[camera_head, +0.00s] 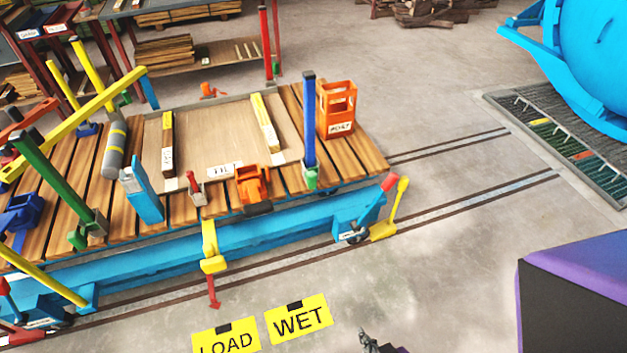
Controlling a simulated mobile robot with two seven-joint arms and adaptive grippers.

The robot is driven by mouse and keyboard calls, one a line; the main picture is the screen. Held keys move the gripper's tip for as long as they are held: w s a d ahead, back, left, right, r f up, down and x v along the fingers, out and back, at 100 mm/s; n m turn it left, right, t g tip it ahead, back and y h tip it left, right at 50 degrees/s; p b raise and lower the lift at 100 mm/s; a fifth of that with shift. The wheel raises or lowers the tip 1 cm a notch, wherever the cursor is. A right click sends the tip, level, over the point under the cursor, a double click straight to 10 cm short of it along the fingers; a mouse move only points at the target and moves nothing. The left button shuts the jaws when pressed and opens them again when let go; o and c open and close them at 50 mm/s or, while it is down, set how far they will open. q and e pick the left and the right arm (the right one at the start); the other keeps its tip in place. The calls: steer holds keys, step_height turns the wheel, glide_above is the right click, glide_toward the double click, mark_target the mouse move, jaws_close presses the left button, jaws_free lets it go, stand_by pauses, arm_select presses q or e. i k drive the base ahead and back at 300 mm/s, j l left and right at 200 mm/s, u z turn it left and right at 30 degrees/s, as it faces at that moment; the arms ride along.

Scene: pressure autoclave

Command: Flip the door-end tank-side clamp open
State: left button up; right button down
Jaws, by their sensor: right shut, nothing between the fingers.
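A blue upright post with a green foot (309,125) stands at the near right part of the slatted cart deck (350,155). An orange clamp-like piece (252,184) sits at the deck's near edge, with a small red one (196,190) left of it. A green tilted lever (52,180) with a green foot is farther left. I cannot tell for certain which is the door-end tank-side clamp. My right gripper (369,340) is shut and empty at the bottom edge, over the floor, apart from the cart. Most of it is cut off. My left gripper is not in view.
The blue tank (580,50) and a floor grate (545,120) are at the upper right. Rails (490,190) run under the cart. An orange crate (336,108) stands on the deck. Yellow LOAD (227,337) and WET (299,319) signs lie in front.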

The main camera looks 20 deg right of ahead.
mark_target(314, 174)
steer(key=k, duration=1.25)
steer(key=u, duration=2.3)
steer(key=k+l, duration=0.1)
steer(key=l, duration=0.3)
steer(key=k+l, duration=0.1)
steer(key=l, duration=0.3)
steer(key=k+l, duration=0.15)
steer(key=l, duration=0.25)
steer(key=k+l, duration=0.1)
steer(key=l, duration=0.3)
steer(key=k+l, duration=0.1)
steer(key=l, duration=0.3)
steer(key=k+l, duration=0.1)
steer(key=l, duration=0.3)
steer(key=k+l+u, duration=0.1)
steer(key=l, duration=0.3)
steer(key=k+l, duration=0.15)
steer(key=l, duration=0.2)
